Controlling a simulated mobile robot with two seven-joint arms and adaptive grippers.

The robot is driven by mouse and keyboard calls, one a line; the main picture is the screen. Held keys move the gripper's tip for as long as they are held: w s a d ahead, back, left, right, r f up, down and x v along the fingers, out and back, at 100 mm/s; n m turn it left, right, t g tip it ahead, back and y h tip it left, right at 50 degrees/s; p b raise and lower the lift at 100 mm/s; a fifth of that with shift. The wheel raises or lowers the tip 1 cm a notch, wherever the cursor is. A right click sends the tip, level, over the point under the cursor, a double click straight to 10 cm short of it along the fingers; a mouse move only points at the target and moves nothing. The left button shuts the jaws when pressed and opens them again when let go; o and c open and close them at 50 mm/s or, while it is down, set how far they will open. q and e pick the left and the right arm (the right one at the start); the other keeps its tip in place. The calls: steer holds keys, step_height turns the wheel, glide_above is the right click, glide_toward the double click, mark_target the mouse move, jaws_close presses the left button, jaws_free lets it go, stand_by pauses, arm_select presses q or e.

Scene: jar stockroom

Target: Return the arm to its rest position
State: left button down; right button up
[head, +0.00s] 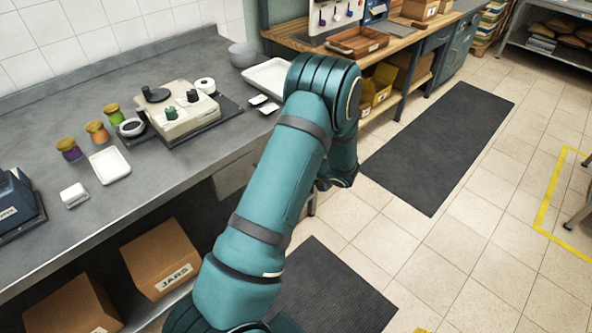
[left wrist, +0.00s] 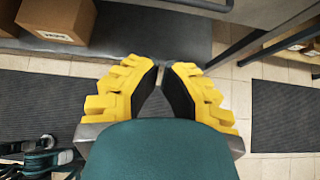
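My left arm (head: 265,215), teal with dark bands, rises from the bottom of the head view. It bends at the top and folds down on its far side, over the floor beside the bench. The gripper itself is hidden there behind the arm. In the left wrist view my left gripper (left wrist: 162,72) shows its yellow fingers with black pads, apart and with bare floor and mat between them. I see nothing held. A teal rounded part of mine covers the bottom middle of that view. My right gripper is in neither view.
A wooden bench (head: 400,45) stands behind. Dark mats (head: 440,150) and open tiled floor lie to the right.

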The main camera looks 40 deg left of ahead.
arm_select(q)
steer(key=shift+d+r, duration=0.1)
steer(key=shift+d, duration=0.1)
steer(key=s+d+f+n+g+h, duration=0.1)
steer(key=s+d+f+n+h, duration=0.35)
steer(key=d, duration=0.45)
steer(key=s+d+f+n+g+h, duration=0.2)
steer(key=s+d+f+h, duration=0.25)
steer(key=s+d, duration=0.3)
steer(key=s+d+n+t+h, duration=0.2)
steer(key=d+n, duration=0.5)
steer(key=d, duration=0.1)
steer(key=s+d+r+n+t+h, duration=0.1)
steer(key=s+d+n+h, duration=0.1)
steer(key=d+n, duration=0.5)
steer(key=shift+s+d+r+t+h, duration=0.3)
steer(key=shift+s+d+t+h, duration=0.1)
steer(key=shift+s+d, duration=0.3)
